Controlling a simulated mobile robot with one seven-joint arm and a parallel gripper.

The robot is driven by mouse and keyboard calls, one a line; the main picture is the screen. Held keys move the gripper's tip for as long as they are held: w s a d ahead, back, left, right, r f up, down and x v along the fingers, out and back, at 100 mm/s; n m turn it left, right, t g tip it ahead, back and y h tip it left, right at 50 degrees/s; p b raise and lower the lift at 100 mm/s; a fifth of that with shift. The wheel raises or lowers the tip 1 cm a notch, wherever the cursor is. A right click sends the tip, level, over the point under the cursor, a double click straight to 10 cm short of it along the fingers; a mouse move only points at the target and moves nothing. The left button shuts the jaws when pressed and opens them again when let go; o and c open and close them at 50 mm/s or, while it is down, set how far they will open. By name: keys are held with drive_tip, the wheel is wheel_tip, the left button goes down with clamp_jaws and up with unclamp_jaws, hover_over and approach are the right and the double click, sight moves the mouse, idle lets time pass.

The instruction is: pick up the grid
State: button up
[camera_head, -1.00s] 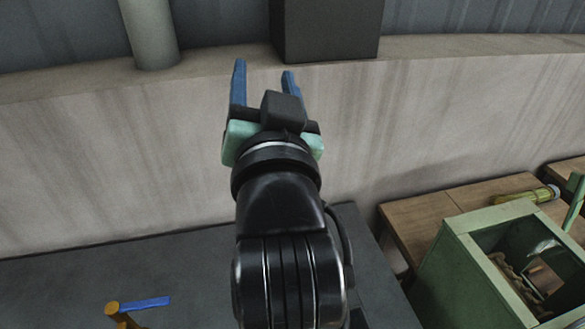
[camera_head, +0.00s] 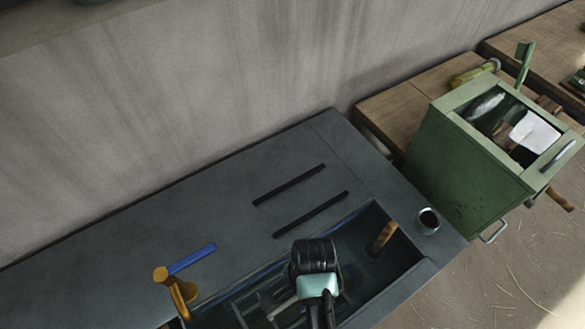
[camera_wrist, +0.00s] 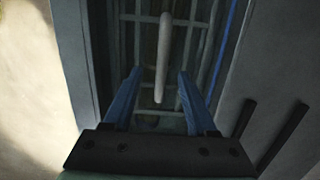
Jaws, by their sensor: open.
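The grid (camera_head: 262,304), a frame of thin greyish bars, lies inside the dark sink basin (camera_head: 412,262). In the wrist view its bars (camera_wrist: 206,53) run beneath and beyond my fingers. My gripper (camera_wrist: 160,76) has two blue fingers spread apart over the basin, with no grid bar visibly clamped. A pale rod (camera_wrist: 163,45) shows between the fingertips; I cannot tell its height or whether it belongs to the grid. In the head view my wrist (camera_head: 315,262) hides part of the basin and grid, and the fingers are mostly hidden.
A yellow tap (camera_head: 175,285) with a blue lever stands at the basin's left. A brown handle-like thing (camera_head: 384,236) rises at its right end. A green cabinet (camera_head: 465,165) holding objects stands at the right. The grey counter (camera_head: 120,255) is mostly clear.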

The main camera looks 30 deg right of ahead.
sight(291, 302)
drive_tip(key=f, duration=0.2)
drive_tip(key=a+f, duration=0.1)
drive_tip(key=f, duration=0.4)
drive_tip(key=shift+a, duration=0.25)
clamp_jaws()
drive_tip(key=shift+w, duration=0.15)
idle(1.1)
